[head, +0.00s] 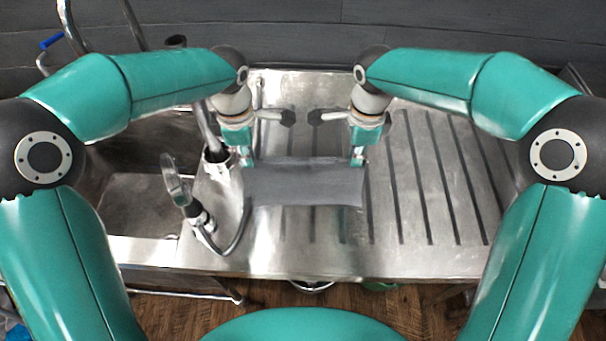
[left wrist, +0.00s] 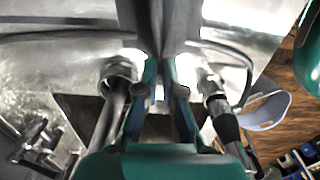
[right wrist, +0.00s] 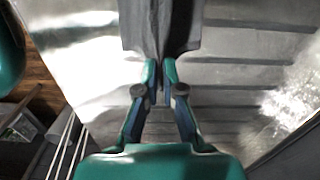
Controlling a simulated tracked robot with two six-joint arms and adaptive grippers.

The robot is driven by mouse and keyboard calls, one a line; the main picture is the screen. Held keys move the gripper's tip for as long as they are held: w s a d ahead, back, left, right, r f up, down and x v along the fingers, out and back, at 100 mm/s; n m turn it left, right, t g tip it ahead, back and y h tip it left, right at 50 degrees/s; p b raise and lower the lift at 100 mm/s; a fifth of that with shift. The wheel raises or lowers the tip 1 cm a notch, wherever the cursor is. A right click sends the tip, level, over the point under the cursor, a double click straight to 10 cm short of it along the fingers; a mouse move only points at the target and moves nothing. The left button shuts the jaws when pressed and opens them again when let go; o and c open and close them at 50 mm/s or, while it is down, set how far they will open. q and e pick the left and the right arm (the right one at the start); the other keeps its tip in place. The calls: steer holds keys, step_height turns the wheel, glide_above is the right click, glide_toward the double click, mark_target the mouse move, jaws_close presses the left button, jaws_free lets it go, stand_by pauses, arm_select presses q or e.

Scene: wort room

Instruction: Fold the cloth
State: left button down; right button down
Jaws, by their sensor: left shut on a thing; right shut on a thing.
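The grey cloth (head: 305,187) hangs or lies as a wide band over the steel drainboard in the head view. My left gripper (head: 247,163) is shut on its far left corner, and my right gripper (head: 357,161) is shut on its far right corner. In the left wrist view, the cloth (left wrist: 165,25) runs up from between the closed fingers (left wrist: 163,75). In the right wrist view, the cloth (right wrist: 160,25) is pinched and bunched at the fingertips (right wrist: 160,75). I cannot tell how much of the cloth touches the drainboard.
A tap and spray handle (head: 172,180) with a hose stand close left of the cloth, beside the sink basin (head: 140,200). The grooved drainboard (head: 440,180) is clear to the right. A dark panelled wall (head: 300,40) closes off the back.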

step_height(320, 180, up, 8)
steer(key=p, duration=0.7)
steer(key=shift+r, duration=0.25)
steer(key=shift+w+f, duration=0.1)
